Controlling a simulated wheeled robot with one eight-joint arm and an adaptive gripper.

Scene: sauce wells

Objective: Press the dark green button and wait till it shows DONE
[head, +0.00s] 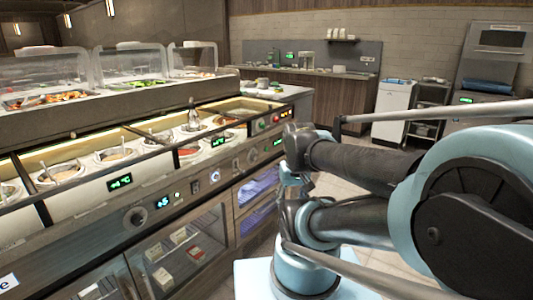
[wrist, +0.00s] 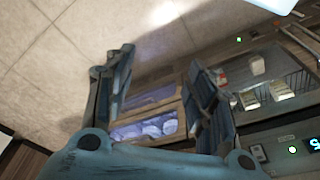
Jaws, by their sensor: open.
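In the head view, a small control cluster sits at the right end of the counter's front. The buttons are not clear in the wrist view. In the head view my arm stands right of the counter.
The sauce-well counter (head: 75,208) runs along the left, with glass guards, pans and green-lit displays (head: 120,181). Below are glass-door fridges (head: 180,250) and drawers with blue contents (head: 257,188). Tiled floor is open to the right; a white cabinet (head: 392,108) stands at the back.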

